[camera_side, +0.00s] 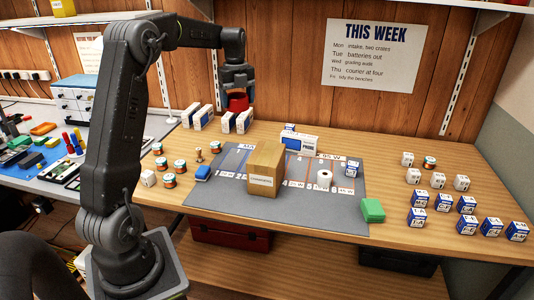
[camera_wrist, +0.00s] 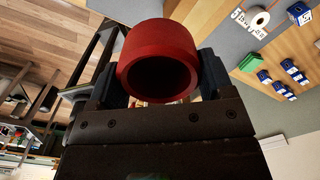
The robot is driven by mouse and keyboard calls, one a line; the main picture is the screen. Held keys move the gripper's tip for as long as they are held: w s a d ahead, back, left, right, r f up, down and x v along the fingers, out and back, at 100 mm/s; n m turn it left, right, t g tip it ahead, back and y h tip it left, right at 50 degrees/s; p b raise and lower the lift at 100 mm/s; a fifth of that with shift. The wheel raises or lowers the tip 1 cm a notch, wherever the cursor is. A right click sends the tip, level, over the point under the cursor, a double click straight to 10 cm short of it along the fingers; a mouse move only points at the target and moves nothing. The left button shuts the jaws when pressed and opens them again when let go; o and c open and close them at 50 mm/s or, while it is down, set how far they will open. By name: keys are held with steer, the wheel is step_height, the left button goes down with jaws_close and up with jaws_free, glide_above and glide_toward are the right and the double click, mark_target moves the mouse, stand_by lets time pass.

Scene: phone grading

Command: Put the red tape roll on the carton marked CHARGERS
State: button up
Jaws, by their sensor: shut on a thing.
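The red tape roll (camera_side: 237,102) is held in my gripper (camera_side: 238,92), high above the back of the bench in the side view. In the wrist view the red tape roll (camera_wrist: 158,48) fills the space between the two fingers of my gripper (camera_wrist: 158,80), with its dark hole facing the camera. A brown carton (camera_side: 266,168) stands upright on the grey mat, in front of and to the right of my gripper. It has a small white label on its front, too small to read.
Several white boxes stand behind. A green block (camera_side: 372,210) and several blue-and-white cubes (camera_side: 467,204) are at the right. A shelf hangs above.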

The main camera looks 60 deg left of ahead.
steer(key=shift+s+a+f, duration=0.2)
steer(key=shift+s+a, duration=0.85)
steer(key=shift+s, duration=0.05)
step_height(320, 180, down, 4)
steer(key=shift+w+r, duration=0.1)
glide_above(267, 153)
steer(key=f, duration=0.8)
steer(key=shift+d, duration=0.2)
steer(key=shift+f, duration=1.9)
steer(key=shift+f, duration=0.1)
